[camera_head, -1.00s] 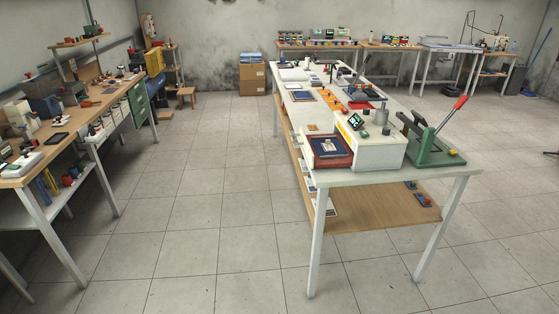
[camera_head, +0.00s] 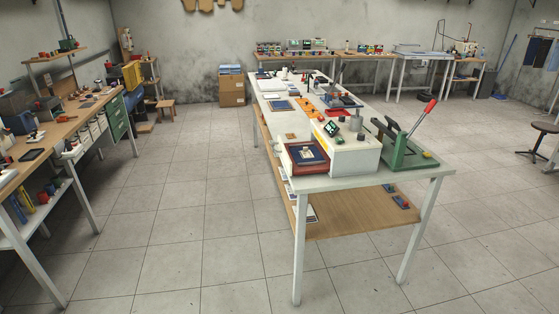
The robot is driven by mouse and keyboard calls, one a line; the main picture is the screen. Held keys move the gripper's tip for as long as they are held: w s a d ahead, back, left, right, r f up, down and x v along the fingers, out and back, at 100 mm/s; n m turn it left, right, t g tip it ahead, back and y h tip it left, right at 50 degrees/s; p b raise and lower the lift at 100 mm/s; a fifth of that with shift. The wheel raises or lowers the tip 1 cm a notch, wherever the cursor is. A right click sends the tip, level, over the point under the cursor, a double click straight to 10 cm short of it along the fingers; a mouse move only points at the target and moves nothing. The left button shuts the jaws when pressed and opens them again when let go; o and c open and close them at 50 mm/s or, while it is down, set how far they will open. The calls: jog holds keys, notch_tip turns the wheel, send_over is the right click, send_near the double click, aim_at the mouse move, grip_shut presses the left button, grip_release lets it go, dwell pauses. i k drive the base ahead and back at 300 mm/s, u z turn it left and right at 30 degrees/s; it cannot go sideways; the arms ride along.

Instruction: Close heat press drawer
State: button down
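A white heat press (camera_head: 357,157) stands near the front end of the long white table (camera_head: 420,180). Its drawer (camera_head: 304,159), a dark red tray, sticks out from the left side of the body. A blue-framed piece with a pale patch lies on the drawer. The press has a small green display and a grey cylinder on top. My gripper is not in view.
A green lever press (camera_head: 403,150) with a red handle stands right of the heat press. A workbench (camera_head: 60,130) runs along the left. Clear tiled floor (camera_head: 175,210) lies between them. A stool (camera_head: 540,140) stands at far right.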

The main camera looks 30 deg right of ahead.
aim_at(295, 164)
jog(key=u, duration=0.1)
jog(key=i, duration=1.25)
jog(key=u, duration=0.4)
